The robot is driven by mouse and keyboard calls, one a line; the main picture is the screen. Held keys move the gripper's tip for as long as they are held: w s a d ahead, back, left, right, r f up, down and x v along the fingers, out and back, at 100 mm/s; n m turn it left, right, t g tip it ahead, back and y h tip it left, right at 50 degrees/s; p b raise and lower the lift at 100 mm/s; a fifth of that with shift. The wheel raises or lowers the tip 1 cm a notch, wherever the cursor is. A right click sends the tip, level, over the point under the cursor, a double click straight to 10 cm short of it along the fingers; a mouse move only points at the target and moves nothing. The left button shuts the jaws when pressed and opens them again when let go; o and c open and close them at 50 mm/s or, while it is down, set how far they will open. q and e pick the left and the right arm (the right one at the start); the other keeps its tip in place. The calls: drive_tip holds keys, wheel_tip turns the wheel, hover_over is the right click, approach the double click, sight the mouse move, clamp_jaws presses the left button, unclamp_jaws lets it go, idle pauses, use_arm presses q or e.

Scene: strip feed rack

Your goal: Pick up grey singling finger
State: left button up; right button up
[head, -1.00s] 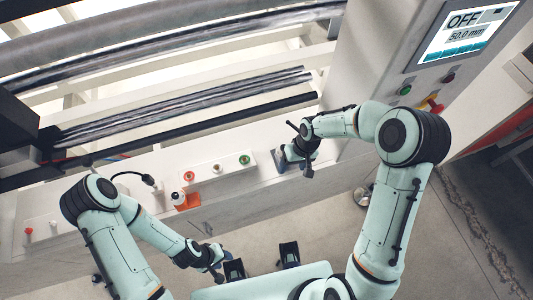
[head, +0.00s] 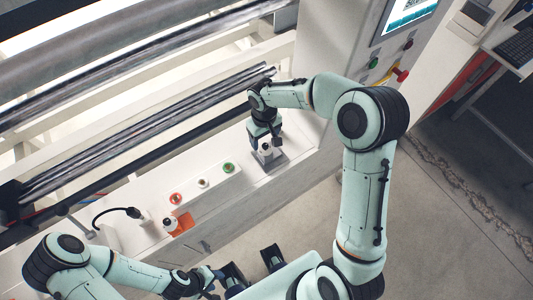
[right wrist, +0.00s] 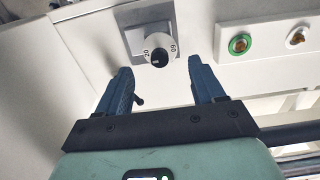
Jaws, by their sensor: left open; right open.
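A small white, round-topped piece with a dark centre and printed numbers (right wrist: 160,48) stands on a grey square pad (right wrist: 133,18); it also shows in the head view (head: 266,149). I take it for the grey singling finger, though its grey part is not clear. My right gripper (head: 263,138) is above and beside it. In the right wrist view the open fingers (right wrist: 163,80) point at the piece, which sits just beyond and between the tips, with nothing held. My left gripper (head: 212,284) is low at the front, open and apart from the bench.
A white block (head: 203,190) with red, white and green round tops stands left of the pad. A similar white-and-black piece (head: 170,223) stands on an orange pad (head: 182,224). A black lamp (head: 118,211) is further left. Rails run behind; a control cabinet (head: 345,60) stands right.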

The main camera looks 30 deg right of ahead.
sight(265, 145)
drive_tip(key=f, duration=0.5)
drive_tip(key=shift+s+f, duration=0.3)
drive_tip(key=shift+f, duration=0.05)
drive_tip(key=c, duration=1.2)
drive_tip(key=shift+c, duration=0.2)
drive_tip(key=shift+r, duration=0.1)
